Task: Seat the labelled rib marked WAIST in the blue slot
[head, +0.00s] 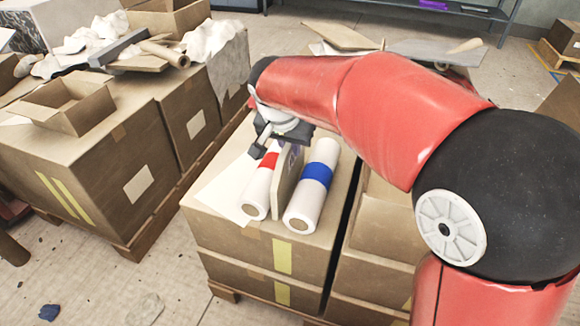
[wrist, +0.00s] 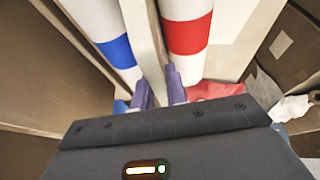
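A flat pale rib (head: 287,180) stands on edge between two white rolls on a cardboard box. Dark marking shows on its upper part, but I cannot read the word. My gripper (head: 284,146) is at the rib's far end in the head view. In the wrist view its purple fingers (wrist: 160,95) lie on either side of the rib (wrist: 142,40). The gap looks narrow, and I cannot tell whether they press on it. No blue slot can be made out in either view.
The red-banded roll (head: 262,184) lies left of the rib and the blue-banded roll (head: 313,184) right of it, both close. A white sheet (head: 222,192) lies at the left. More cardboard boxes (head: 95,150) stand across a gap.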

